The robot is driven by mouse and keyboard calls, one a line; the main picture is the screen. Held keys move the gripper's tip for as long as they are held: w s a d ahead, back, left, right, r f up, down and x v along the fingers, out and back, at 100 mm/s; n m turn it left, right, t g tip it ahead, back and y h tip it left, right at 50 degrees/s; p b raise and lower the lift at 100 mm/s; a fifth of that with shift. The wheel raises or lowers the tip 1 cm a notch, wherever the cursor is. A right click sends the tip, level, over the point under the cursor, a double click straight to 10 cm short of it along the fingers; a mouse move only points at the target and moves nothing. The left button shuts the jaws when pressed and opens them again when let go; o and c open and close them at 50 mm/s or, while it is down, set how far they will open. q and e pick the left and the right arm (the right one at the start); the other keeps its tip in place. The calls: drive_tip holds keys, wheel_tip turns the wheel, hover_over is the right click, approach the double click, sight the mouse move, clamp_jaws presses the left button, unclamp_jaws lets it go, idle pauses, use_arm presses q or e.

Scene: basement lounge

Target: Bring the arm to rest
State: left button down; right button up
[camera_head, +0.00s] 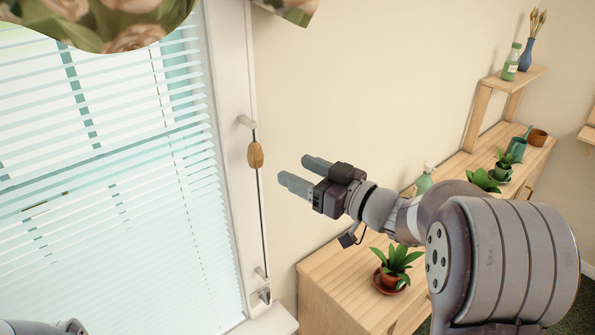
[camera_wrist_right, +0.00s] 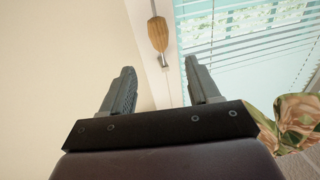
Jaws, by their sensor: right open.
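My right gripper (camera_head: 302,172) is raised in front of the wall, pointing left toward the window. Its two fingers are apart with nothing between them; they also show apart in the right wrist view (camera_wrist_right: 160,82). A wooden cord pull (camera_head: 255,154) hangs on a dark cord beside the window frame, just left of the fingertips in the head view. In the right wrist view the wooden pull (camera_wrist_right: 158,34) is beyond the fingers, and I see no contact. Of my left arm only a small part shows at the bottom left edge; its gripper is out of view.
Window blinds (camera_head: 110,180) fill the left side, under a floral valance (camera_head: 110,22). A wooden cabinet (camera_head: 335,290) below my right arm bears potted plants, one (camera_head: 397,265) close under the arm. A small shelf (camera_head: 512,76) stands at back right. The wall above the gripper is clear.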

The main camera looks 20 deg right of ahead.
drive_tip(key=s+d+f+m+g+h, duration=0.2)
drive_tip(key=d+f+m+g+h, duration=0.25)
drive_tip(key=d+f+h, duration=0.65)
drive_tip(key=s+a+f+m+g, duration=0.1)
drive_tip(key=s+a+f+g, duration=0.15)
drive_tip(key=s+f, duration=0.25)
drive_tip(key=s+a+f+m+g, duration=0.2)
drive_tip(key=s+f+g, duration=0.2)
drive_tip(key=s+f, duration=0.15)
drive_tip(key=s+a+f+n+g+y, duration=0.1)
drive_tip(key=s+a+g, duration=0.2)
drive_tip(key=s+a, duration=0.3)
drive_tip(key=a, duration=0.3)
drive_tip(key=shift+y, duration=0.4)
